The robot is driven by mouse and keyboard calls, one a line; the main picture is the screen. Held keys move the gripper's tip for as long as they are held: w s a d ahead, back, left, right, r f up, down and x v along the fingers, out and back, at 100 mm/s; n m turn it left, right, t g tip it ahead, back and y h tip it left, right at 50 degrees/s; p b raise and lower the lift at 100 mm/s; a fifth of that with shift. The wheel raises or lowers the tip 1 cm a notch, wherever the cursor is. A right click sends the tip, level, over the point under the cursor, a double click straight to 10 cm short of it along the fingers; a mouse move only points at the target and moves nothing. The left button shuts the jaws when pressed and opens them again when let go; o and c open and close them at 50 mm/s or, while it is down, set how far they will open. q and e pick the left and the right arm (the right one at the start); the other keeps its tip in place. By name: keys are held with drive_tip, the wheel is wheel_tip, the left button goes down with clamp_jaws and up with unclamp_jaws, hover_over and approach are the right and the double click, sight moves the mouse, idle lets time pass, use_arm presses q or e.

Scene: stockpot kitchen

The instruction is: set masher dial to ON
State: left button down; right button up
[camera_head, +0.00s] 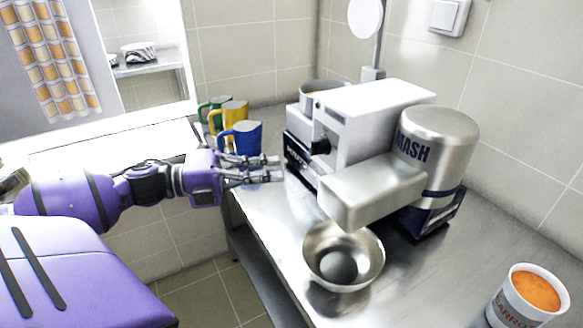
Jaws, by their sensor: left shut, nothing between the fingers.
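The silver masher (440,145) marked MASH stands on the steel counter, with a boxy spout over a metal bowl. A white machine (365,120) stands just left of it. A black knob (320,147) sticks out of the white machine's left-facing side. I cannot tell whether this knob is the masher's dial, and no setting can be read on it. My left gripper (276,168) is shut and empty, pointing right, a little left of the white machine and apart from the knob. My right gripper is not in view.
Blue (241,138), yellow (232,113) and green (213,106) mugs stand at the back left, close behind my left gripper. The metal bowl (375,262) sits under the spout. A carrot tub (515,305) is at the front right. The counter's front middle is clear.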

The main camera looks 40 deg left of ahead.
sight(317, 147)
use_arm(q)
drive_tip(key=x, duration=0.8)
drive_tip(key=shift+w+d, duration=0.2)
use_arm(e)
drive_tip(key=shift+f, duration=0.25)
use_arm(q)
drive_tip(key=shift+a+f+m+p, duration=0.15)
drive_tip(key=shift+f+m+p, duration=0.2)
drive_tip(key=shift+m, duration=0.45)
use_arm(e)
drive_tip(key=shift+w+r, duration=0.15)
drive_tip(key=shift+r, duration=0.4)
